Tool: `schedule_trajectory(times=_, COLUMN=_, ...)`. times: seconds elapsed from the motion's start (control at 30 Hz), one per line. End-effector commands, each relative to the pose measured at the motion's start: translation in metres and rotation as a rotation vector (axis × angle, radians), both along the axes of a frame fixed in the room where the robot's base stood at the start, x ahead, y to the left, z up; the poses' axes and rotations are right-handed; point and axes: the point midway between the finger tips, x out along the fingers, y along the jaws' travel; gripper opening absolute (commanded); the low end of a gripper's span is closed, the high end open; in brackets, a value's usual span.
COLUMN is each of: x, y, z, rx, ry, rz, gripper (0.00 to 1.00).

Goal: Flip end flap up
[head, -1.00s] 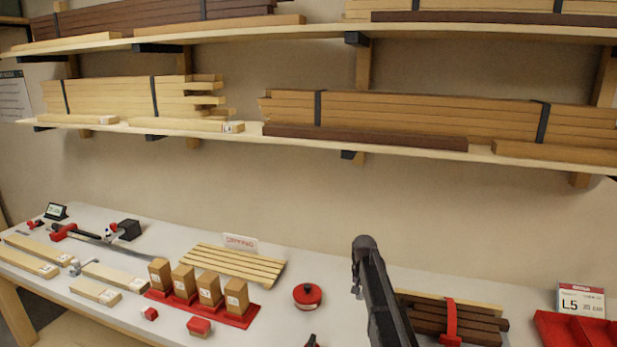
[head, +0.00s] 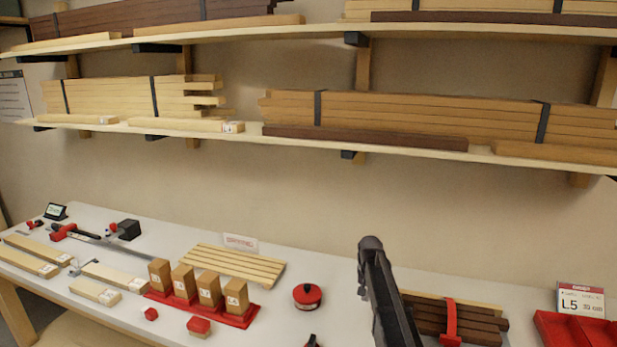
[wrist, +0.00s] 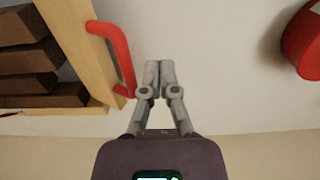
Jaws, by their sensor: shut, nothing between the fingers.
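In the wrist view, a pale wooden panel (wrist: 78,45) with a red handle (wrist: 118,50) stands at the end of a stack of dark wood pieces (wrist: 32,60). It may be the end flap; I cannot tell how it is hinged. My gripper (wrist: 152,68) has its fingers together and empty, just right of the red handle and apart from it in the picture. In the head view, the dark wood pieces (head: 470,324) with a red strip (head: 451,320) lie right of my arm. My fingertips are hidden there.
A round red object (head: 307,295) stands left of my arm; a red round object also shows in the wrist view (wrist: 304,40). A red tray (head: 565,330) and L5 sign (head: 580,300) are at right. Shelves hang above.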

Motion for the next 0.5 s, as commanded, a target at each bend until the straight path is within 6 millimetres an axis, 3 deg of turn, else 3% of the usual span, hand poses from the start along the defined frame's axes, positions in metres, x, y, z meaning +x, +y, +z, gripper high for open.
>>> schedule_trajectory(times=0.5, x=-0.005, y=-0.014, z=0.001, rx=-0.001, ry=0.000, rz=0.000, gripper=0.00)
